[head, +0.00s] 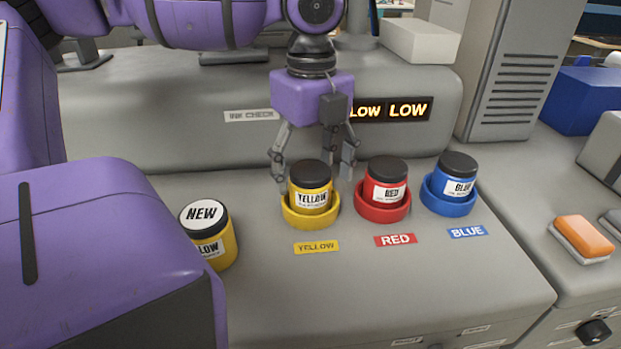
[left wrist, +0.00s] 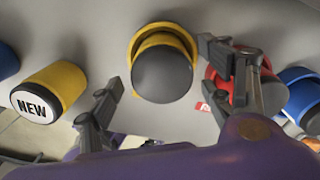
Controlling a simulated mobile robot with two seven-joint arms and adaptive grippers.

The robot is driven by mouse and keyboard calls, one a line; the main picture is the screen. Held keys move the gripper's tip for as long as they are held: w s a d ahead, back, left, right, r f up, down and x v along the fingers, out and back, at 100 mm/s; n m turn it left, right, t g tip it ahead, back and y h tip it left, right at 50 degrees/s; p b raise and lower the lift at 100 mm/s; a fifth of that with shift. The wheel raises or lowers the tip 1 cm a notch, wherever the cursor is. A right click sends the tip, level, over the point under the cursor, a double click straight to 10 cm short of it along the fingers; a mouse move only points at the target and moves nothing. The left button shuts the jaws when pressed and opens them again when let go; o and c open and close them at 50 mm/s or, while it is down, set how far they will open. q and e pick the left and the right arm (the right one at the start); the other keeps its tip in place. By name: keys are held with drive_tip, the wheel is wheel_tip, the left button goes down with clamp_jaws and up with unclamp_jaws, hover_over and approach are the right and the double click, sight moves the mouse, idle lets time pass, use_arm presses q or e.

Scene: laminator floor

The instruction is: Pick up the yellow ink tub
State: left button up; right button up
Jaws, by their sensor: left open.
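The yellow ink tub (head: 310,188) has a black lid and stands in a yellow ring holder (head: 299,217) above the YELLOW label. My left gripper (head: 314,172) is open above it, with its fingers to either side of the lid. In the left wrist view the tub's black lid (left wrist: 163,75) lies between the open fingers (left wrist: 163,80), with gaps on both sides. A second yellow tub (head: 209,234) with a white lid marked NEW stands to the left, outside any holder. My right gripper is not in view.
The red tub (head: 386,183) in its red holder stands close to the right finger, and the blue tub (head: 453,178) stands farther right. An orange sponge-like block (head: 584,237) lies at the far right. The counter front is clear.

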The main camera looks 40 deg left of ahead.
use_arm(q)
drive_tip(key=shift+f, duration=0.65)
drive_tip(key=c, duration=1.3)
drive_tip(key=shift+r, duration=0.1)
